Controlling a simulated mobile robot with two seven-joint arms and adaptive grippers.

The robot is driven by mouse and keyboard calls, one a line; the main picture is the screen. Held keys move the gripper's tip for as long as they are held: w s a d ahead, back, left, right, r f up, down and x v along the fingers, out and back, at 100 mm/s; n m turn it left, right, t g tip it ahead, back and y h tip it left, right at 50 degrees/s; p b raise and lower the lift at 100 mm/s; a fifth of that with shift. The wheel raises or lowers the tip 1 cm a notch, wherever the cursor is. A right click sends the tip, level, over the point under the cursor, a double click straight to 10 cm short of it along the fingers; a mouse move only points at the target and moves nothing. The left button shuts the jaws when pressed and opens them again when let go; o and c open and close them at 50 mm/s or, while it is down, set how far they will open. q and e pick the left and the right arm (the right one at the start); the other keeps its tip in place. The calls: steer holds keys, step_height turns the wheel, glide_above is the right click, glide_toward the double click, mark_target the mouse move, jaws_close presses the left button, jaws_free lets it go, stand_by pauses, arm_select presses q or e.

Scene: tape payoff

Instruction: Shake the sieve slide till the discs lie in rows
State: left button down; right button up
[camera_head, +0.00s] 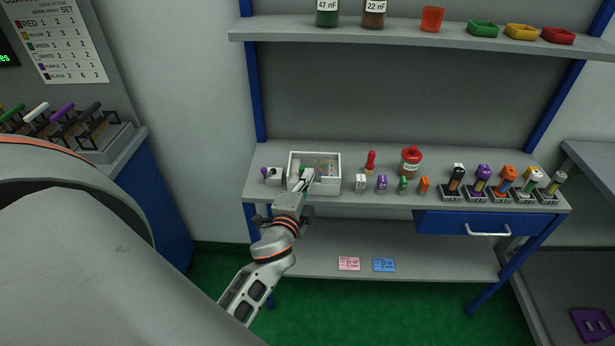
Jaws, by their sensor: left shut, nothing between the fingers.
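A white open-topped box (327,188) stands at the left of the bench. Small specks that may be the discs (318,165) show on its floor, too small to tell whether they lie in rows. A small grey-white block (274,176) with a purple knob stands against its left side. I cannot tell which part is the sieve slide. My left gripper (307,176) is shut and empty at the box's front left, reaching over its near wall; whether it touches anything is unclear. My right gripper is not in view.
Right of the box stand a red-handled tool (370,161), a red-capped jar (411,162) and several small coloured blocks. Several upright colour-topped holders (478,181) fill the bench's right end. A shelf (400,36) with bottles and trays hangs above. Pink and blue cards (348,263) lie below.

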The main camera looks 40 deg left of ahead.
arm_select(q)
steer(key=shift+s+a+p, duration=0.25)
steer(key=shift+s+a, duration=0.2)
steer(key=shift+a, duration=0.25)
steer(key=shift+s+a+p, duration=0.2)
steer(key=shift+s+a, duration=0.2)
steer(key=shift+a, duration=0.3)
steer(key=shift+d, duration=0.1)
